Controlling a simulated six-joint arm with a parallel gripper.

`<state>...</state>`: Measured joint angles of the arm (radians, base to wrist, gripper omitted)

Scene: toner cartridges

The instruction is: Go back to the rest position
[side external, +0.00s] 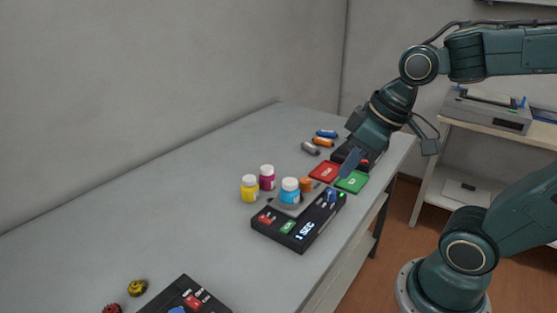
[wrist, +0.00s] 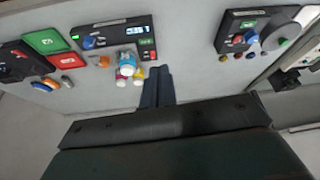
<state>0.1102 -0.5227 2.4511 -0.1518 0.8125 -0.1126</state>
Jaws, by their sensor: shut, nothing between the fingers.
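My gripper (side external: 349,163) is shut and empty. It is held in the air above the table (side external: 150,200), near the red pad and the green pad. In the wrist view its fingers (wrist: 157,72) lie together and point at the bare table between two black control boxes. The cyan bottle (side external: 290,192) stands by the black timer box (side external: 300,222), on or just in front of a grey plate. The magenta bottle (side external: 267,178) and the yellow bottle (side external: 249,189) stand to its left. The bottles also show clustered left of the fingers in the wrist view (wrist: 128,64).
The red pad (side external: 325,171) and green pad (side external: 351,182) lie near the far end. Blue (side external: 326,134), orange (side external: 323,142) and grey (side external: 310,149) cylinders lie behind. Another control box (side external: 185,296) is at the front. A printer-like machine (side external: 487,110) stands on a side shelf. The table's left is clear.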

